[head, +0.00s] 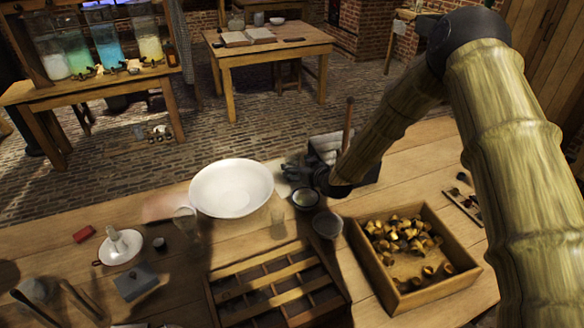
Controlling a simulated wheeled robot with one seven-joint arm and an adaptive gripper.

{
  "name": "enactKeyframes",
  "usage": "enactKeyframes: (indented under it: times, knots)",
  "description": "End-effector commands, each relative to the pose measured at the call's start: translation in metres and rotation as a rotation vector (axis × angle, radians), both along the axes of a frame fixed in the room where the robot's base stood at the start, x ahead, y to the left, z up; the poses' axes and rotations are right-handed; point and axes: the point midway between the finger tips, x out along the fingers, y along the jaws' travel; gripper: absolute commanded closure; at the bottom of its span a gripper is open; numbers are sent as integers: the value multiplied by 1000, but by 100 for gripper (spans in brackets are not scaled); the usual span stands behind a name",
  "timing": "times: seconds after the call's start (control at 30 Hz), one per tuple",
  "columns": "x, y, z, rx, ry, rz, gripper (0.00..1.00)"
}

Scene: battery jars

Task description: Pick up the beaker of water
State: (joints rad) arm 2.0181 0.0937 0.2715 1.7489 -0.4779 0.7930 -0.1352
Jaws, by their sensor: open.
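My gripper (290,172) is at the end of my arm, low over the back of the near table, just right of a white bowl (232,188). It looks empty, and its dark fingers are small and hard to make out. I cannot tell which one is the beaker of water.
A wooden crate of brass pieces (408,250) stands at the right. A divided wooden tray (275,290) lies at the front middle. A candle on a white dish (120,248), a red block (84,234) and a grey box (136,282) are at the left. A grey block lies behind my wrist.

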Motion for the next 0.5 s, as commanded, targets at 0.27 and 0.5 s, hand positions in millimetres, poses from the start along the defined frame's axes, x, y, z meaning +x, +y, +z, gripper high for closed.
enactKeyframes:
  times: [0.27,0.5]
  knots:
    - [26,16,-12,1,2,1,27]
    - [31,19,-15,0,1,0,27]
